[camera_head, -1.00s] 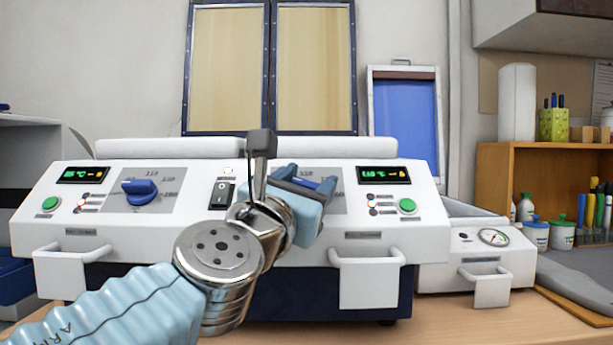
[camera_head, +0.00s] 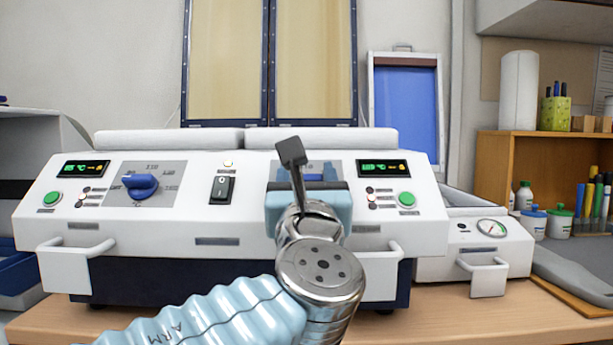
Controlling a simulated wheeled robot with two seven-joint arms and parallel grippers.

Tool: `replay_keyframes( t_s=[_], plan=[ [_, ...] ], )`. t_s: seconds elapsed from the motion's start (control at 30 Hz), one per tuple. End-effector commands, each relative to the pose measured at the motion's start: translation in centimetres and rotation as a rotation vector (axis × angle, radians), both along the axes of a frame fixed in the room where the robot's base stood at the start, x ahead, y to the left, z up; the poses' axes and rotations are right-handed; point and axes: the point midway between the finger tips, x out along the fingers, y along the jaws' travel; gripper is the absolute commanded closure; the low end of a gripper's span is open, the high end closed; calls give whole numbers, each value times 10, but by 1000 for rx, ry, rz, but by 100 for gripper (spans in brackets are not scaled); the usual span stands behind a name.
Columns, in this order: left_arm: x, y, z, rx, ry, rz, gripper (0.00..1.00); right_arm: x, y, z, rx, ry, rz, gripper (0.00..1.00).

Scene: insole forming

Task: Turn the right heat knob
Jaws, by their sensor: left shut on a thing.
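The white heating machine (camera_head: 150,232) stands on the wooden table with two control panels. My left gripper (camera_head: 310,184) is in front of the right panel, shut on the right heat knob (camera_head: 313,177). Only a little blue of this knob shows; the gripper and wrist hide the rest. The left heat knob (camera_head: 141,186) is blue and in plain view on the left panel. The right display (camera_head: 384,169) is lit green, with a green button (camera_head: 406,199) below it. My right gripper is not in view.
A black rocker switch (camera_head: 222,189) sits between the panels. White handles (camera_head: 75,249) stick out at the machine's front. A smaller white unit with a gauge (camera_head: 492,228) stands to the right. Bare wooden table (camera_head: 440,318) shows in front.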

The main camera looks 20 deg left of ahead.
Motion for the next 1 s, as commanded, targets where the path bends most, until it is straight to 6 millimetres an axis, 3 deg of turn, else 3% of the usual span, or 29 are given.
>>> replay_keyframes(
  t_s=[0.23, 0.27, 0.37, 0.73, 0.87, 1.0],
  plan=[
    [0, 0, 2, 1, -4, 1, 77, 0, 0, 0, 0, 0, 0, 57],
    [0, 0, 2, 1, -4, 1, 42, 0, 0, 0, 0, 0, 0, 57],
    [0, 0, 2, 1, -3, 0, 26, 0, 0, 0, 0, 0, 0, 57],
    [-6, -2, -2, 2, -2, -2, 26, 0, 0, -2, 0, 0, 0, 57],
    [-25, -9, -10, 4, -5, -2, 26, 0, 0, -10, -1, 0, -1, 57],
    [-57, -18, -21, 3, -7, -3, 26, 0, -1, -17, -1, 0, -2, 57]
  ],
)
